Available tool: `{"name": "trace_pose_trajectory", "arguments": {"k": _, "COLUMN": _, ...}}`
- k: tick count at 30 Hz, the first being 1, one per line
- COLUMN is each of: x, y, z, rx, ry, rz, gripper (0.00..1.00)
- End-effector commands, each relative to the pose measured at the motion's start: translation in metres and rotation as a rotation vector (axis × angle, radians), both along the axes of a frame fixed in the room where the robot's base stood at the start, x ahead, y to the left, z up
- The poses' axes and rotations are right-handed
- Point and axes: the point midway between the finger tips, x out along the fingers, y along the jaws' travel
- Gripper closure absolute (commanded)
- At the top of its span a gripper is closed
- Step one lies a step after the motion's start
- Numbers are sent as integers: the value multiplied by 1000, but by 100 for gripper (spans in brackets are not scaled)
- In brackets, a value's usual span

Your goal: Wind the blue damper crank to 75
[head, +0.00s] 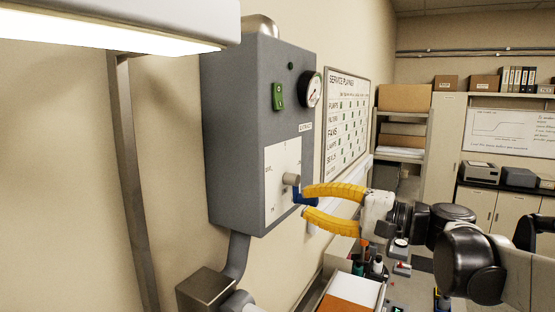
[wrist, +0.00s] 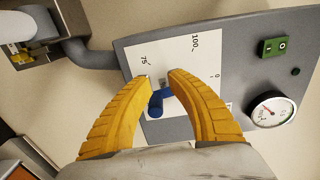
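The blue damper crank (head: 302,196) sits on a pale round hub (head: 291,179), in front of a white dial plate (head: 281,160) on a grey wall box. In the wrist view the crank (wrist: 155,103) shows between my fingers, its blue knob nearer the left finger. Marks 75, 100 and 0 are legible on the dial plate (wrist: 185,55); 75 is beyond the left fingertip. Part of the crank and plate is hidden behind the right finger. My gripper (head: 306,201) has two yellow fingers, apart, with tips at the crank. Contact with the knob cannot be told.
The grey box (head: 238,130) also carries a green switch (head: 277,96) and a round gauge (head: 311,89). A conduit (head: 238,255) runs down from it. A bench with bottles and a tray (head: 352,290) lies below my gripper. A lamp (head: 110,25) hangs upper left.

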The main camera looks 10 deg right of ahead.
Motion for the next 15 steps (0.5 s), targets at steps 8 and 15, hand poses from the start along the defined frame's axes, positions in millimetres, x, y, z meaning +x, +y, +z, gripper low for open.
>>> {"name": "trace_pose_trajectory", "arguments": {"k": 8, "x": -6, "y": 4, "z": -1, "rx": 0, "ry": 0, "rz": 0, "gripper": 79}}
{"name": "trace_pose_trajectory", "arguments": {"k": 15, "x": -7, "y": 5, "z": -1, "rx": 0, "ry": 0, "rz": 0, "gripper": 79}}
